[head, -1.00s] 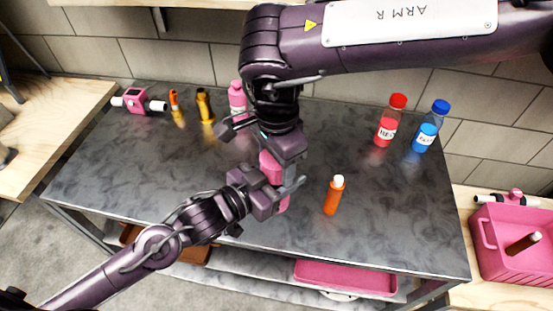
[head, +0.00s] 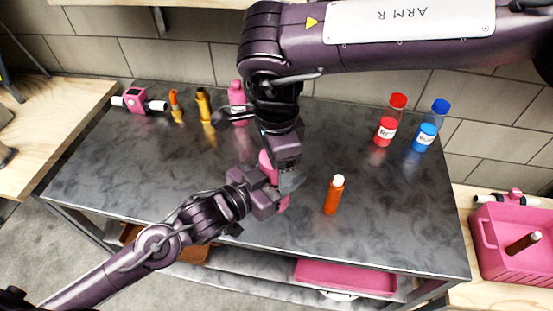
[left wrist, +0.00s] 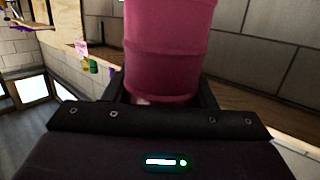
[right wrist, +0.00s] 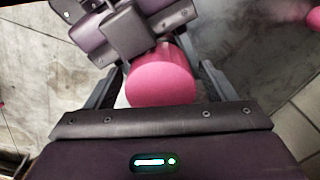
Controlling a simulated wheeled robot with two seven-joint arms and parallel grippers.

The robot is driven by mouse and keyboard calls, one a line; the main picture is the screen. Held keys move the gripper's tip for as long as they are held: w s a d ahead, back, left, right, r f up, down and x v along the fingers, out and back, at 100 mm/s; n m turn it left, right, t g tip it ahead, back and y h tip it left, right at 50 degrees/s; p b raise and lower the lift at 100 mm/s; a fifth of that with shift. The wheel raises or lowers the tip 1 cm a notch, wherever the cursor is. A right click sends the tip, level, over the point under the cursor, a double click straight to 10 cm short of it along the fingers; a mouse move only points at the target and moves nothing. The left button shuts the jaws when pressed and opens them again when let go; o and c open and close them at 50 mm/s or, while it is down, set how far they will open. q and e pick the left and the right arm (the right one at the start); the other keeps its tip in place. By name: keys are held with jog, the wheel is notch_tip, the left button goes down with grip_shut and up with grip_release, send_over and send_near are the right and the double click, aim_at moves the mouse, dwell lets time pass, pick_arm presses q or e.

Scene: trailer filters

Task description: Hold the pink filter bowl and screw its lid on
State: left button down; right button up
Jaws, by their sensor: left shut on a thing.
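The pink filter bowl (head: 284,203) stands upright in my left gripper (head: 268,194), near the middle of the table. The left jaws are shut on it; its pink ridged side fills the left wrist view (left wrist: 168,50). A round pink top, apparently the lid (right wrist: 160,82), sits above the left gripper in the right wrist view. My right gripper (head: 280,173) points down over this top. Its fingers are on either side of the lid, with small gaps showing, so it looks open. The seam between lid and bowl is hidden by the grippers.
An orange bottle (head: 334,195) with a white cap stands close to the right of the grippers. Red (head: 384,131) and blue (head: 425,136) bottles stand at the back right. A pink bottle (head: 237,97), two orange-yellow items and a pink filter housing (head: 137,97) line the back left.

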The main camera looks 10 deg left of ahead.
jog(key=shift+r, duration=2.25)
jog(key=o, duration=0.5)
notch_tip(320, 180, up, 12)
